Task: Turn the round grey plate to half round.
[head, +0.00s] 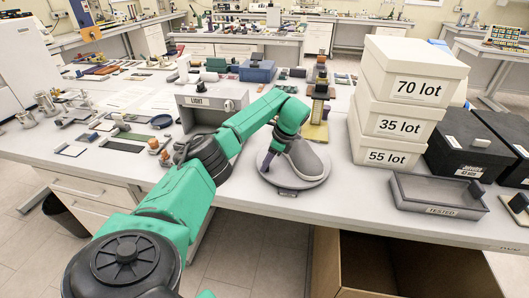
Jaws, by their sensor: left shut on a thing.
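The round grey plate (309,183) lies flat near the front edge of the white table. A grey shoe-like piece (308,161) stands on it, leaning up toward my arm. My left arm reaches in from the left, and my left gripper (267,163) points down at the left part of the plate. It is shut on a small dark upright part there, which the fingers mostly hide. A small tab (288,193) shows at the plate's front rim. My right gripper is out of view.
Stacked white lot boxes (391,127) stand close to the plate's right, with black boxes (467,145) beyond. A grey tray (437,197) sits at front right. A grey box marked LIGHT (207,101) stands behind my arm. The table strip before the plate is bare.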

